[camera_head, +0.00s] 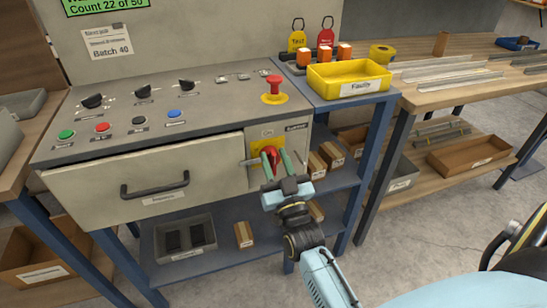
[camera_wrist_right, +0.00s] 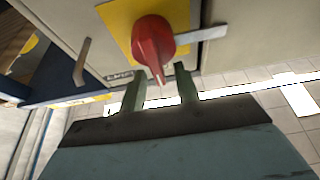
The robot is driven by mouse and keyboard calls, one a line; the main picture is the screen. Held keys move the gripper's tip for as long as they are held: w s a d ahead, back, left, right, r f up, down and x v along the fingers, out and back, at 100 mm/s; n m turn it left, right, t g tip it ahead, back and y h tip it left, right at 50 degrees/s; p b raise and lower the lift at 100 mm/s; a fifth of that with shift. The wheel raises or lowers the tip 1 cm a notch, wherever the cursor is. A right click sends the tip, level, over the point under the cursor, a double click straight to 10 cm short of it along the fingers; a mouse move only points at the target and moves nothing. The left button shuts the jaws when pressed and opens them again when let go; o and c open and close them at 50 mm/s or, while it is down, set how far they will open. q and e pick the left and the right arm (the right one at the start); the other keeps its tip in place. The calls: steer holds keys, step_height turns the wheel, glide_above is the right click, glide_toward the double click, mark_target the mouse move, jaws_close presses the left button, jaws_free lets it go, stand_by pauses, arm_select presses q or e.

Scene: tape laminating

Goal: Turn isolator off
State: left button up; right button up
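The isolator is a red rotary knob (camera_head: 270,156) on a yellow plate (camera_head: 268,132) at the right of the machine's front panel. The wrist view shows the red knob (camera_wrist_right: 153,40) large, with its grip ridge pointing towards my gripper. My right gripper (camera_head: 271,160) has two green fingers. In the wrist view the fingers (camera_wrist_right: 160,85) are apart, one on each side of the ridge's end, with visible gaps. It is open and holds nothing. In the head view the fingers partly cover the knob. My left gripper is not in view.
A grey metal tab (camera_wrist_right: 202,34) sticks out beside the knob. A drawer with a black handle (camera_head: 155,187) is to the left. The panel top carries a red emergency button (camera_head: 273,88). A yellow tray (camera_head: 348,78) stands on the blue bench to the right. Free floor lies below right.

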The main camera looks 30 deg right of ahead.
steer(key=shift+x, duration=0.85)
steer(key=shift+c, duration=0.4)
steer(key=shift+f, duration=0.1)
jaws_close()
